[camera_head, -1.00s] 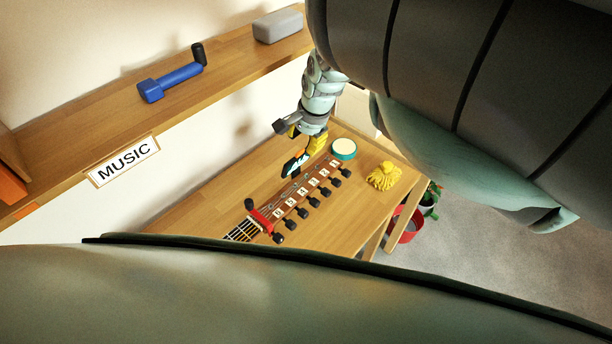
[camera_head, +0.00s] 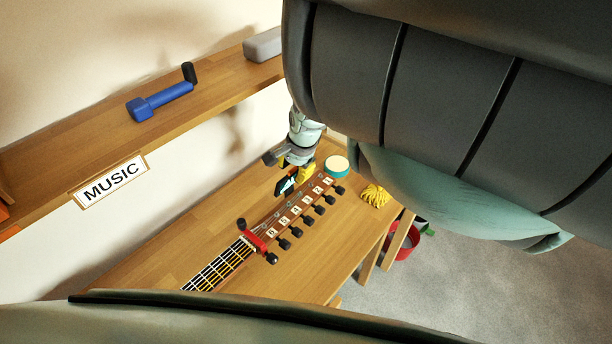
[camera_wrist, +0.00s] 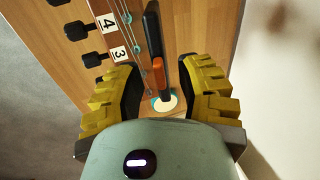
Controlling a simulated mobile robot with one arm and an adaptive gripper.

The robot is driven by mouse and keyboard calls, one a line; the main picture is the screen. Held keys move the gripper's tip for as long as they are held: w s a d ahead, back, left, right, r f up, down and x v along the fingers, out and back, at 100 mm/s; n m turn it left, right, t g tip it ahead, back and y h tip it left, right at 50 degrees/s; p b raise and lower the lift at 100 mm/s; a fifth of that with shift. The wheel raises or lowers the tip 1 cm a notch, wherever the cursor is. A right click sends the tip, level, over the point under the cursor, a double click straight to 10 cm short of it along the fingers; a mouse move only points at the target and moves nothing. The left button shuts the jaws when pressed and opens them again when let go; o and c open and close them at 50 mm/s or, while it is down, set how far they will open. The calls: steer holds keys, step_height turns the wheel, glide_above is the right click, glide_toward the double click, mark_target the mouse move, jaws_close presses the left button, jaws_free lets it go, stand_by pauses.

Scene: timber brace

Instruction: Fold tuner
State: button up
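The tuner (camera_head: 287,184) is a small black piece with an orange part and a pale blue face, at the wall-side edge of the guitar headstock (camera_head: 293,208). In the wrist view the tuner (camera_wrist: 158,72) shows as a black upper part, an orange middle and a black lower part, standing between my finger pads. My gripper (camera_head: 297,179) reaches down over it from the far end of the table. In the wrist view my gripper (camera_wrist: 160,92) has its yellow-backed fingers apart, with a gap on both sides of the tuner. Whether the tuner touches the headstock is unclear.
The wooden table (camera_head: 200,240) also holds a teal-and-white round item (camera_head: 337,166), a yellow cloth (camera_head: 375,196) and a red capo (camera_head: 254,241) on the guitar neck. Tuning pegs line the headstock's near side. A shelf labelled MUSIC holds a blue winder (camera_head: 165,97) and grey case (camera_head: 262,44).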

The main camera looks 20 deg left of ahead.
jaws_close()
